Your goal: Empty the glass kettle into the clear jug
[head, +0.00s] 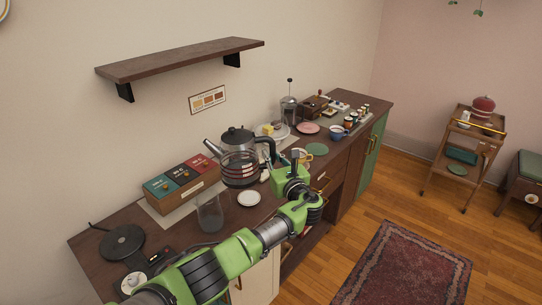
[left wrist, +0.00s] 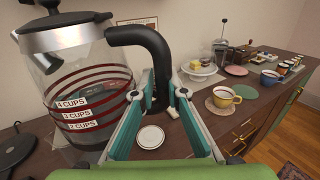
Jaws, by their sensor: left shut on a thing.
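The glass kettle (head: 239,167), with a dark lid, steel spout, red bands and black handle, appears upright over the middle of the counter. In the left wrist view the kettle (left wrist: 75,75) fills the left side, with cup marks on its glass. My left gripper (head: 278,165) is shut on its black handle (left wrist: 150,45); the fingers (left wrist: 165,92) lie on both sides of it. I cannot tell how much liquid is inside or whether its bottom touches the counter. The clear jug (head: 209,214) stands upright on the counter, front left of the kettle. My right gripper is out of view.
Tea boxes (head: 180,178) stand behind the jug. A black round plate (head: 122,243) lies at the counter's left. A small white saucer (head: 249,198) lies right of the jug. Cups and plates fill the right. A shelf (head: 185,62) hangs above.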

